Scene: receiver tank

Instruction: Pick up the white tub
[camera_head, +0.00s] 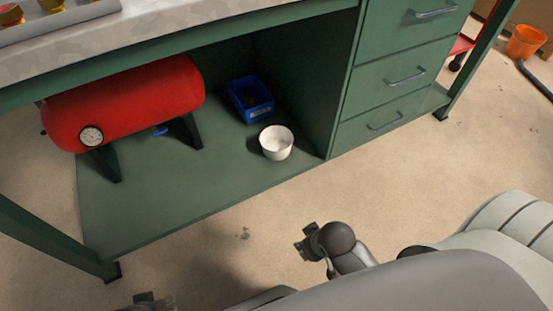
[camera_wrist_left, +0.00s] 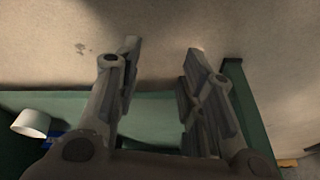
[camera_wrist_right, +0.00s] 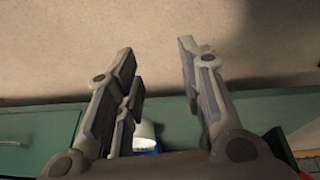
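The white tub (camera_head: 276,142) stands upright on the green lower shelf (camera_head: 190,200) of the workbench, near its front edge and beside the drawers. It looks empty. It also shows at the left of the left wrist view (camera_wrist_left: 31,123) and, partly hidden by a finger, in the right wrist view (camera_wrist_right: 145,134). My right gripper (camera_wrist_right: 155,70) is open and empty; in the head view it is over the floor in front of the shelf, apart from the tub. My left gripper (camera_wrist_left: 160,60) is open and empty; only a bit shows at the bottom edge of the head view.
A blue bin (camera_head: 250,100) sits just behind the tub. A red tank (camera_head: 125,103) with a gauge stands on the shelf to the left. Green drawers (camera_head: 385,85) close off the right side. The worktop overhangs the shelf. The floor (camera_head: 240,235) in front is clear.

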